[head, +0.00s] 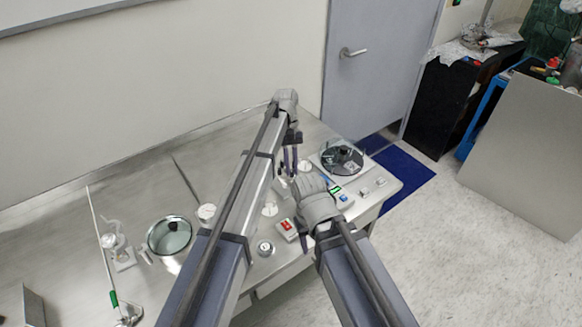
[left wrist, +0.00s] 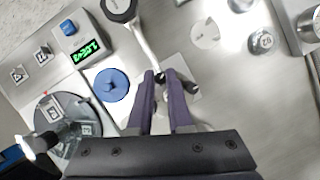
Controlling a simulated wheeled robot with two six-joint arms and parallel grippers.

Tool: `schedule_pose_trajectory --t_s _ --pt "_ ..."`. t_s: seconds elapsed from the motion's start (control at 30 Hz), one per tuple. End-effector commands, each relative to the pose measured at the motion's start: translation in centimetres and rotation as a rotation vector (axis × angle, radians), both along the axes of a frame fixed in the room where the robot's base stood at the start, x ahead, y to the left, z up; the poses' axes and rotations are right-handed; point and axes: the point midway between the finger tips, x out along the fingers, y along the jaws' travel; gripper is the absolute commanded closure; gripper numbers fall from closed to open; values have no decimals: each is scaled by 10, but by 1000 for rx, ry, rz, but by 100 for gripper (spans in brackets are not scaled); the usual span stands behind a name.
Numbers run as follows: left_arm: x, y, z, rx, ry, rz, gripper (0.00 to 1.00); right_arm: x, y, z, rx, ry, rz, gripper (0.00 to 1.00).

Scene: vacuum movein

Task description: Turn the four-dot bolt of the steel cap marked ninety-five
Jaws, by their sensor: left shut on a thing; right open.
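My left gripper (head: 289,168) points down over the bench. In the left wrist view its fingers (left wrist: 160,76) are closed on a small dark piece (left wrist: 161,79) at the foot of a pale lever (left wrist: 145,42), above a square light plate (left wrist: 188,88). The dots on a bolt cannot be made out. A round steel cap (left wrist: 261,42) with a dark number stands at upper right; I cannot read it surely as ninety-five. My right gripper (head: 312,196) is open, low beside the left one; its fingers are hardly visible in the head view.
A red switch box (head: 287,229) is near the front edge. A round glass port (head: 170,235) and a thin rod (head: 101,240) are left.

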Motion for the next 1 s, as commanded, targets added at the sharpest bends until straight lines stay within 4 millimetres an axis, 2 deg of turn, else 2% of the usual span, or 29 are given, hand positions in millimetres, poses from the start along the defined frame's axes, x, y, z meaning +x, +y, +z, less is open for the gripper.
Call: schedule_pose_trajectory --t_s 0.2,0.5,1.0 --pt "1 -2 0 1 -1 -189 100 0 0 0 0 0 0 50" --pt "1 -2 0 1 -2 -375 100 0 0 0 0 0 0 50" --pt "0 -3 0 -1 -2 -477 100 0 0 0 0 0 0 50"
